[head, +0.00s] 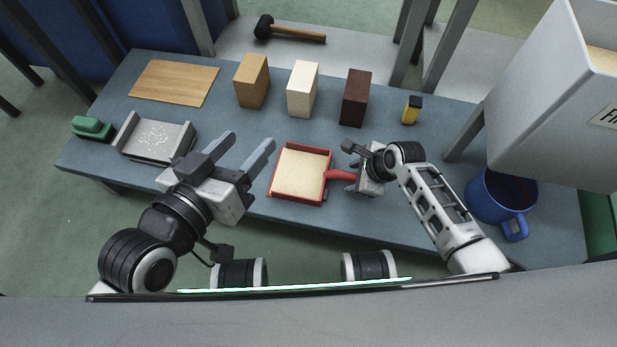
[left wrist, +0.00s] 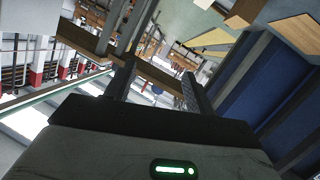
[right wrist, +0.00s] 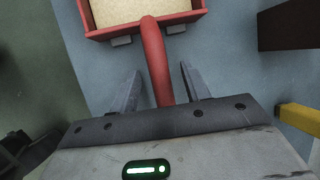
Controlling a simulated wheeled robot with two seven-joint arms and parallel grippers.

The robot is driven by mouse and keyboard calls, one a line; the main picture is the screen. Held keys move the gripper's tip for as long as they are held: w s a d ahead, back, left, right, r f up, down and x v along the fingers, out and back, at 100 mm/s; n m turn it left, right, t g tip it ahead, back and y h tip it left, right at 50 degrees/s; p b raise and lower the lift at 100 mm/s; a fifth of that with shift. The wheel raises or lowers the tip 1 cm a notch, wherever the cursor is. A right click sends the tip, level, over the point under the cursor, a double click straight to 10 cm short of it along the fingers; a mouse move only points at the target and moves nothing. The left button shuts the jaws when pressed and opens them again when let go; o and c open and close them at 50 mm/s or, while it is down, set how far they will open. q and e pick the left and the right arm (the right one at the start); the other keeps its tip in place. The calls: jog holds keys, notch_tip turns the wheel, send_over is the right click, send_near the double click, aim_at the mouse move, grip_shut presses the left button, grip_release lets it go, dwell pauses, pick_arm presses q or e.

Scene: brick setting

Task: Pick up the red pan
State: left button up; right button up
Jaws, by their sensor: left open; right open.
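The red pan (head: 273,186) lies on the blue-grey table near its front edge, filled with a tan, sand-like material. Its red handle (head: 340,175) points right, toward my right gripper (head: 350,167). In the right wrist view the handle (right wrist: 157,60) runs down between the two open fingers (right wrist: 160,88), with a gap on both sides. My left gripper (head: 248,147) is open and empty, held to the left of the pan. In the left wrist view its fingers (left wrist: 160,82) are apart and point away from the table, with no pan visible.
A grey tray (head: 157,139) with white specks and a green brush (head: 92,127) are at the left. A yellow-black item (head: 412,109), blue mug (head: 490,199) and grey bin (head: 545,100) are right.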

jog(key=shift+b+x, duration=0.3)
jog(key=shift+x, duration=0.6)
grip_shut()
jog(key=shift+r, duration=0.15)
